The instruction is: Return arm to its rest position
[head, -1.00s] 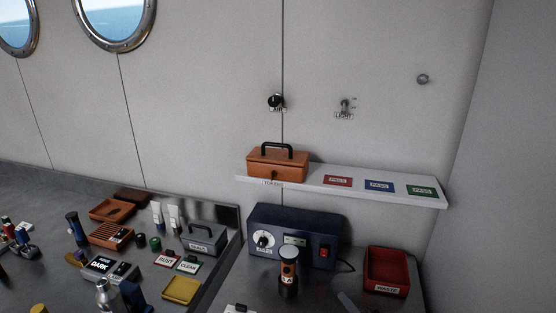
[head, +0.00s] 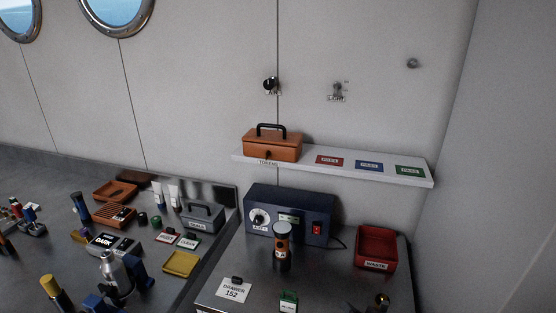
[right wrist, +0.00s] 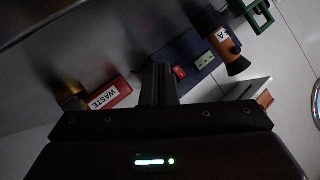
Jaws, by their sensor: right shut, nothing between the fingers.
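My right gripper (right wrist: 160,85) shows in the right wrist view, with its two dark fingers together and nothing between them. Beyond the fingers are the blue box with a red switch (right wrist: 190,62) and the red waste tray (right wrist: 108,95). The fingers look apart from both. In the head view I cannot clearly make out the right gripper. My left gripper is in neither view.
A shelf (head: 420,179) holds an orange tokens box (head: 272,148) and coloured cards. Below stand the blue box (head: 290,218), an orange-banded cylinder (head: 282,248) and the waste tray (head: 377,243). A brass-topped item (head: 381,300) is at the front. The left bench is crowded.

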